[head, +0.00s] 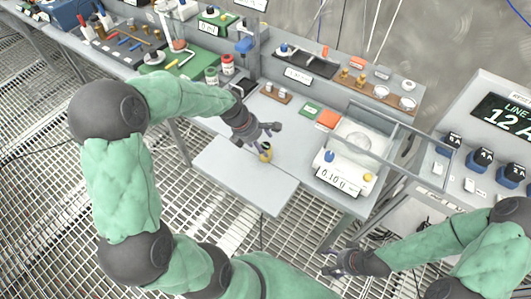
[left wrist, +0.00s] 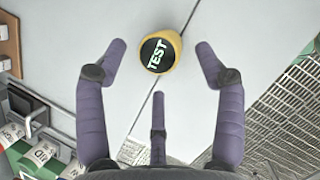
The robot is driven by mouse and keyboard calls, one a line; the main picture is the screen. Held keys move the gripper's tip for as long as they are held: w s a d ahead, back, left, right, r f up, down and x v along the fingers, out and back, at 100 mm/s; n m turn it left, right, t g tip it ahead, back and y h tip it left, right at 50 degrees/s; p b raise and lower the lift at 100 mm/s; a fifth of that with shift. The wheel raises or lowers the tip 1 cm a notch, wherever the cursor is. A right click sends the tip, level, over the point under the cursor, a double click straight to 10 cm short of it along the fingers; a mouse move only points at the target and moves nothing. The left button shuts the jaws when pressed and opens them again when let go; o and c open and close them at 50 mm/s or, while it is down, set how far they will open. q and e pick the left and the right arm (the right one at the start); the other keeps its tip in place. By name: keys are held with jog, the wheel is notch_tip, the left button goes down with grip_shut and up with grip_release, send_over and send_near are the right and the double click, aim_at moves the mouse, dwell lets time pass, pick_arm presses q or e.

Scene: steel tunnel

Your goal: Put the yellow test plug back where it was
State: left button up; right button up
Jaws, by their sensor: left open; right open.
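The yellow test plug (head: 266,153) stands on the grey bench near the seam with the front board (head: 232,178). In the left wrist view its black top with the word TEST (left wrist: 160,52) faces the camera. My left gripper (head: 262,136) is open just over the plug. In the left wrist view the plug shows between the spread purple fingertips, with a gap on each side. My right gripper (head: 343,262) is open and empty, low at the lower right, away from the bench. No marked empty place for the plug can be made out.
A balance (head: 345,183) with a clear frame stands right of the plug. A green pad (head: 309,110) and an orange pad (head: 329,118) lie behind it. A small wooden block (head: 276,93) is behind my left gripper. The front board is clear. Raised shelves with small parts line the back.

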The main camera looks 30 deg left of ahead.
aim_at(264, 146)
pick_arm(q)
jog(key=b+x, duration=0.2)
jog(key=x, duration=0.2)
jog(key=shift+d+f, duration=0.1)
jog(key=shift+f, duration=0.15)
jog(key=c, duration=1.2)
jog(key=shift+o, duration=0.2)
jog(key=shift+r, duration=0.1)
jog(key=shift+r+p, duration=0.45)
notch_tip(264, 146, up, 2)
jog(key=shift+r+p, duration=0.1)
jog(key=shift+p, duration=0.6)
jog(key=s+d+r+p, duration=0.6)
jog(key=s+r, duration=0.3)
jog(key=s, duration=0.3)
jog(key=shift+d+r, duration=0.4)
jog(key=shift+d, duration=0.15)
